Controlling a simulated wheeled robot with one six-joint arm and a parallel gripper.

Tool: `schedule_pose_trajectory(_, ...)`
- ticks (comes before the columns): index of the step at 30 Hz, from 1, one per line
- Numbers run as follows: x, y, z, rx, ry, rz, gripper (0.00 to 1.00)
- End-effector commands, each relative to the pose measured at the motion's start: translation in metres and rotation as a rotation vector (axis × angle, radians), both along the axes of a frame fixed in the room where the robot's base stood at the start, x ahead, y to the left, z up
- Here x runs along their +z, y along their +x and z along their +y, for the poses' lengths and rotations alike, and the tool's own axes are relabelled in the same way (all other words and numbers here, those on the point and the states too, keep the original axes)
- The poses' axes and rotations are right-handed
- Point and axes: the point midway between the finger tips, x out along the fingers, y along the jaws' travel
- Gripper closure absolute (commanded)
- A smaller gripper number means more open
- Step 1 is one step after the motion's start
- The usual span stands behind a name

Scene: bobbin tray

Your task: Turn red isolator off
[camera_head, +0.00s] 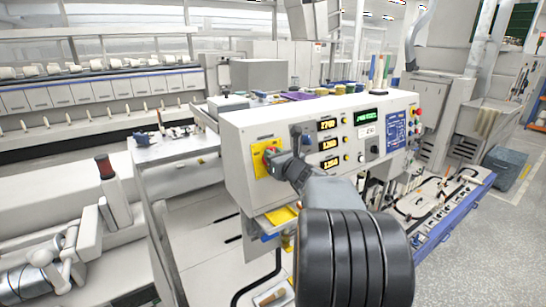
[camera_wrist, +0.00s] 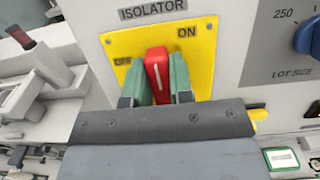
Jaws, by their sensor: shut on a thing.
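The red isolator (camera_wrist: 157,68) is a red handle with a white line, on a yellow plate (camera_wrist: 205,48) under the word ISOLATOR. In the wrist view the handle stands nearly upright, between an OFF label at left and an ON label at upper right. My gripper (camera_wrist: 158,88) is shut on the handle, with a green fingertip on each side. The handle's lower part is hidden by my gripper. In the head view the yellow plate (camera_head: 262,170) is at the left of the panel front, and my gripper (camera_head: 272,153) reaches it and covers most of the handle.
The white control panel (camera_head: 240,190) carries lit displays (camera_head: 327,125) and buttons right of the isolator. A blue LOT SIZE knob (camera_wrist: 308,37) is at the wrist view's right edge. Spools and cones stand on the panel top. A grey bin (camera_head: 503,168) stands on the floor at right.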

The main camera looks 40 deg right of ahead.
Motion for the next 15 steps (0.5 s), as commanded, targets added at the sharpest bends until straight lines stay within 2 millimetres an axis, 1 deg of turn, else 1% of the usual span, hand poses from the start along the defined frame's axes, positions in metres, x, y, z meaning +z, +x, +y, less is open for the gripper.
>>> schedule_pose_trajectory(8,-0.0062,-0.0002,0.0019,0.035,-0.147,0.006,1.00)
schedule_pose_trajectory(15,-0.0075,-0.0002,0.0053,0.088,-0.364,0.018,1.00)
